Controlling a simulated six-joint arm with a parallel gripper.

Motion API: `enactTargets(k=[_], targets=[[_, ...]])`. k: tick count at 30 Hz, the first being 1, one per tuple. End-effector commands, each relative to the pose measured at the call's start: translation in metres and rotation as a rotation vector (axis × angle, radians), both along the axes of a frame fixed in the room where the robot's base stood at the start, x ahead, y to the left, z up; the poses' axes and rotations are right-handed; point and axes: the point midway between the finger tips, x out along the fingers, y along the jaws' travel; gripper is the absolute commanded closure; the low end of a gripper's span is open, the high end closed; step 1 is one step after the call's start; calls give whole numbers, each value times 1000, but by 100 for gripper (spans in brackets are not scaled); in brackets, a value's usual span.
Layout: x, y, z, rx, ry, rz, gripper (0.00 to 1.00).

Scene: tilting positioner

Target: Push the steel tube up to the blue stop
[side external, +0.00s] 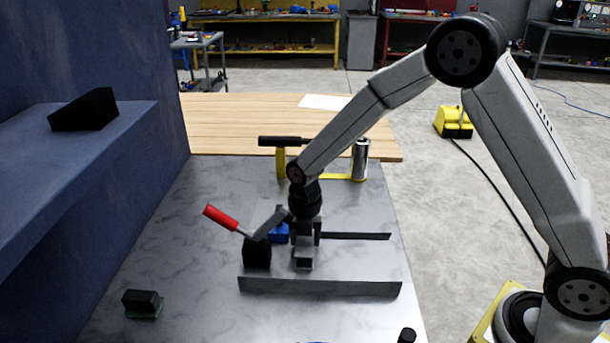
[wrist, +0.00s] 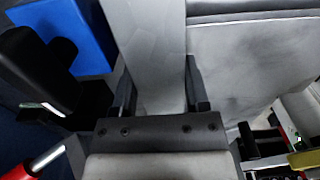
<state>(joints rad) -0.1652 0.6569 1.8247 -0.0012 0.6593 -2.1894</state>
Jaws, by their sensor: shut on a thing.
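The steel tube (wrist: 150,45) is a grey square section between the two fingers of my gripper (wrist: 160,90) in the wrist view. In the side view its end (side external: 303,262) shows below my gripper (side external: 304,236), low over the metal table. My gripper points down and is shut on the tube. The blue stop (side external: 280,232) is just left of my gripper, partly hidden by the clamp. In the wrist view the blue stop (wrist: 65,30) is at the upper left, close to the tube's left side; I cannot tell whether they touch.
A black clamp (side external: 257,254) with a red handle (side external: 220,217) stands close left of my gripper. A long dark rail (side external: 320,287) lies in front, another (side external: 355,236) behind. A yellow bracket with a silver cylinder (side external: 360,160) is farther back.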

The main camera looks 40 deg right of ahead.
Motion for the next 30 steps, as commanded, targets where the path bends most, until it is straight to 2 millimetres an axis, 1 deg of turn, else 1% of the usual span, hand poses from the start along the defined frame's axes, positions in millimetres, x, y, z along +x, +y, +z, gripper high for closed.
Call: enactTargets(k=[18,30], targets=[[10,9,1,1,-4,0,100],[13,12,1,1,-4,0,100]])
